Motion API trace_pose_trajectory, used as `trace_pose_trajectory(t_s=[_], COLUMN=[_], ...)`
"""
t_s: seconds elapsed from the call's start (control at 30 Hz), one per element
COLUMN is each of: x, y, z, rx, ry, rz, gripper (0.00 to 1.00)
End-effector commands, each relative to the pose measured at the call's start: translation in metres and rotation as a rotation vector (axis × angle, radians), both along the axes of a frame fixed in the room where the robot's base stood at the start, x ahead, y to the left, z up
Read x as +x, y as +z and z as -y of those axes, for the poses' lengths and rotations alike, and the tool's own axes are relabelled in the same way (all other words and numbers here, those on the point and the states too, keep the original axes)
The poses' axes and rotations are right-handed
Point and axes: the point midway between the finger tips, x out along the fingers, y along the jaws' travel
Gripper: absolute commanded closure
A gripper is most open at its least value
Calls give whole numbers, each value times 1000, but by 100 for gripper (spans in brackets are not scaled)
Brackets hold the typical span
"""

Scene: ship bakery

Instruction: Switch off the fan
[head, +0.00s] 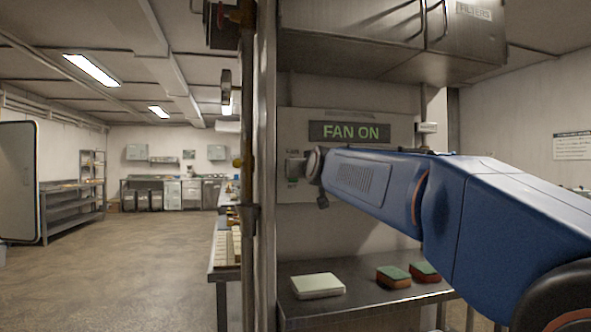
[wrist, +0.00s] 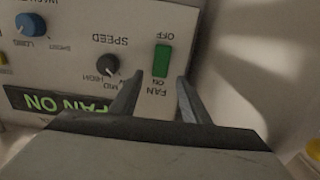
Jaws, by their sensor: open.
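A dark speed knob (wrist: 107,66) and a blue knob (wrist: 31,24) sit beside the switch. A metal post (head: 264,130) stands left of the panel. A steel cabinet (head: 360,25) hangs above. White cloths (head: 317,286) and two sponges (head: 393,277) lie on the counter below.

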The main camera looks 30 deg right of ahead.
Motion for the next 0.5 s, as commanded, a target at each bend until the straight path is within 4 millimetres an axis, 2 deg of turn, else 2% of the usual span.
trace_pose_trajectory(t_s=[0.2, 0.5], x=[28, 42], y=[-1, 0], z=[8, 12], rx=[-1, 0], ry=[0, 0], rz=[-1, 0], gripper=[58, 58])
